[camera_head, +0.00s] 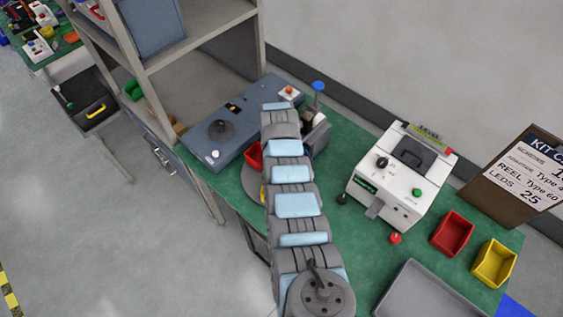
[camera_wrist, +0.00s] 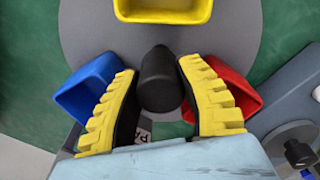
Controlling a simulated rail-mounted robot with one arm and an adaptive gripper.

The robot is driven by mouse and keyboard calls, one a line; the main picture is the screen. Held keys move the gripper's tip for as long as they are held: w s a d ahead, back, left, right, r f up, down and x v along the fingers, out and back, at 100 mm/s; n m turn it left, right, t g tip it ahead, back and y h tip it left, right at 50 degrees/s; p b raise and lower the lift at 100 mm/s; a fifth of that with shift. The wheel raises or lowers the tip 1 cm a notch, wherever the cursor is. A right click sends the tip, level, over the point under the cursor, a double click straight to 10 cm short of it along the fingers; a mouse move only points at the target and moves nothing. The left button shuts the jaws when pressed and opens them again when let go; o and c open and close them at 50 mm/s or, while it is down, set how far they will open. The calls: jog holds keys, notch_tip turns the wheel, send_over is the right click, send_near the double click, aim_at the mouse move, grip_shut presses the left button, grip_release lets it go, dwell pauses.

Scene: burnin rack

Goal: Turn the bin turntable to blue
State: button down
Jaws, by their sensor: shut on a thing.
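The bin turntable (camera_wrist: 90,35) is a round grey disc on the green bench. In the wrist view its yellow bin (camera_wrist: 165,12) is at the top, the blue bin (camera_wrist: 82,90) at left and the red bin (camera_wrist: 232,88) at right. A black knob (camera_wrist: 160,80) stands in the disc's middle. My gripper (camera_wrist: 158,70) has its yellow-backed fingers on either side of the knob, shut on it. In the head view my arm covers most of the turntable (camera_head: 240,181); part of the red bin (camera_head: 255,156) shows at its left.
A blue-grey panel (camera_head: 205,143) with a black dial lies behind the turntable. A white machine (camera_head: 402,178) stands to the right, with a loose red bin (camera_head: 452,233), yellow bin (camera_head: 493,263) and grey tray (camera_head: 425,293) nearby. A shelf rack (camera_head: 200,35) rises at the back left.

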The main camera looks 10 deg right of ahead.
jog(key=c, duration=0.8)
grip_release()
jog(key=shift+s, duration=0.1)
jog(key=shift+c, duration=0.2)
jog(key=shift+r, duration=0.95)
notch_tip(320, 180, up, 10)
